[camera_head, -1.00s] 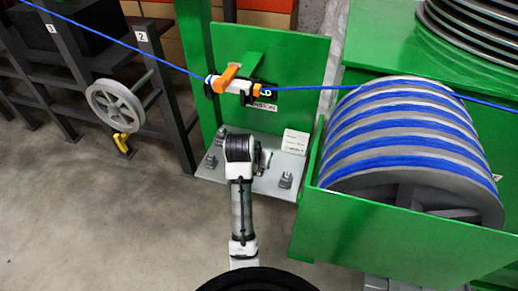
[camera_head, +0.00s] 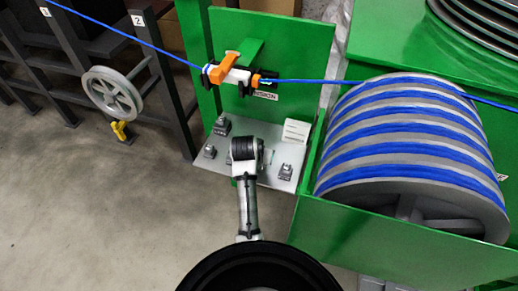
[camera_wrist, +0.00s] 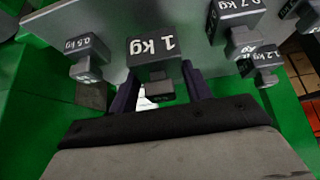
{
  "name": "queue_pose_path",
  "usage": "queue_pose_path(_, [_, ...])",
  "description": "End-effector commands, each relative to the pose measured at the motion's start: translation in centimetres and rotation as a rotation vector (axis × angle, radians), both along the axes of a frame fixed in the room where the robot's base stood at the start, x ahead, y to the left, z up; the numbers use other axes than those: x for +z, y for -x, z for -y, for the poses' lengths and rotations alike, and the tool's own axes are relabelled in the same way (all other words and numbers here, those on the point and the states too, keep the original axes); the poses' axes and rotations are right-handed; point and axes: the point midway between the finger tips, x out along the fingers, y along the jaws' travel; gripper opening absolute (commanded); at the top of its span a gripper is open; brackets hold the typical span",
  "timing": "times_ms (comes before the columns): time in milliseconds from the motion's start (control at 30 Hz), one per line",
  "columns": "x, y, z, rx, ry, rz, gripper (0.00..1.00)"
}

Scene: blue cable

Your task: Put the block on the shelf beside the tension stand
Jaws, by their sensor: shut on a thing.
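The tension stand is a green upright panel (camera_head: 290,50) with a small label and an orange and white clamp (camera_head: 228,72) on the blue cable (camera_head: 310,81). Its grey shelf (camera_head: 270,178) juts out at the base. My gripper (camera_wrist: 155,92) is over this shelf; its dark fingers are closed about the knob of the grey block marked 1 kg (camera_wrist: 150,46). My wrist hides that block in the head view. I cannot tell whether it touches the shelf. Other blocks in the wrist view are marked 0.5 kg (camera_wrist: 87,48), 0.7 kg (camera_wrist: 237,17) and 1.2 kg (camera_wrist: 265,60).
A large drum (camera_head: 400,140) wound with blue cable stands right of the shelf, behind a green wall (camera_head: 390,240). A white box-like item (camera_head: 296,131) lies at the shelf's back right. A grey handwheel (camera_head: 112,94) is at left. The concrete floor at left front is clear.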

Motion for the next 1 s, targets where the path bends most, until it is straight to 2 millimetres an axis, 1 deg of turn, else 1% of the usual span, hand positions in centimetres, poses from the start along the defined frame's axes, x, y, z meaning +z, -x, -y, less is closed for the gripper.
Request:
queue_pose_path(100, [-1.4,0.0,0.0,0.001,0.001,0.001,0.00])
queue_pose_path(200, [-2.2,0.0,0.0,0.001,0.000,0.002,0.00])
queue_pose_path(633, [-2.8,-0.1,0.0,0.000,0.000,0.004,0.00])
queue_pose_path(667, [-2.9,0.0,0.0,-0.001,0.000,-0.001,0.53])
queue_pose_path(800, [-2.9,0.0,0.0,-0.001,0.000,-0.001,0.71])
queue_pose_path(1000, [-2.9,0.0,0.0,-0.001,0.000,-0.001,0.71])
